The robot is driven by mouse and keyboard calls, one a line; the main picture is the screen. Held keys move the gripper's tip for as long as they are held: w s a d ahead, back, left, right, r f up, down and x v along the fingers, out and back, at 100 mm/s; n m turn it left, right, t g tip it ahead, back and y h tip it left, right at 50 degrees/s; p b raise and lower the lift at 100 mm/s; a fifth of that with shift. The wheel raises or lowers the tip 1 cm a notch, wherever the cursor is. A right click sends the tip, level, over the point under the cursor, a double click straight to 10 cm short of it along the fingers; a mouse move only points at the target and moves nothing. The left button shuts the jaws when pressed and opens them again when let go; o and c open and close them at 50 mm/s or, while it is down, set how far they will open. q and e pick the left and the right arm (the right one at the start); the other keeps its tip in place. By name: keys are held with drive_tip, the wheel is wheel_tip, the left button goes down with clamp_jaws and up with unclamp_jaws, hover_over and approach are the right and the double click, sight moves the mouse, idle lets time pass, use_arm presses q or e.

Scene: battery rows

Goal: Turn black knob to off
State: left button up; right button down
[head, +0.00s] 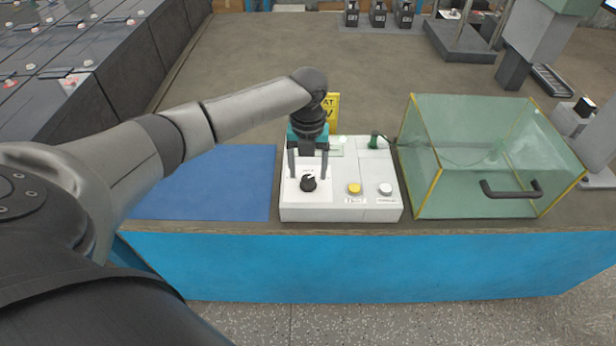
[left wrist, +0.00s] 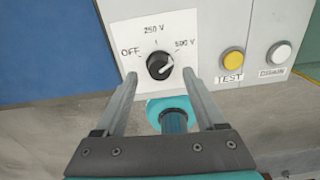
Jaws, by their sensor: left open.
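The black knob (head: 309,183) sits on a white label plate on the front left of the white control box (head: 325,208). In the left wrist view the knob (left wrist: 160,66) has a white pointer turned to the right, toward the 500 V mark; OFF is at its left and 250 V above. My left gripper (head: 307,172) is over the knob with its fingers pointing down. In the left wrist view its two fingers (left wrist: 162,80) are apart, one to each side of the knob, with visible gaps and nothing gripped. My right gripper is not in view.
A yellow TEST button (head: 354,188) and a white button (head: 385,189) are right of the knob. A clear box with a dark handle (head: 511,190) stands to the right. A blue mat (head: 215,185) lies left. The bench's front edge is close below the control box.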

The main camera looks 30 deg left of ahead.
use_arm(q)
drive_tip(key=shift+f, duration=1)
clamp_jaws()
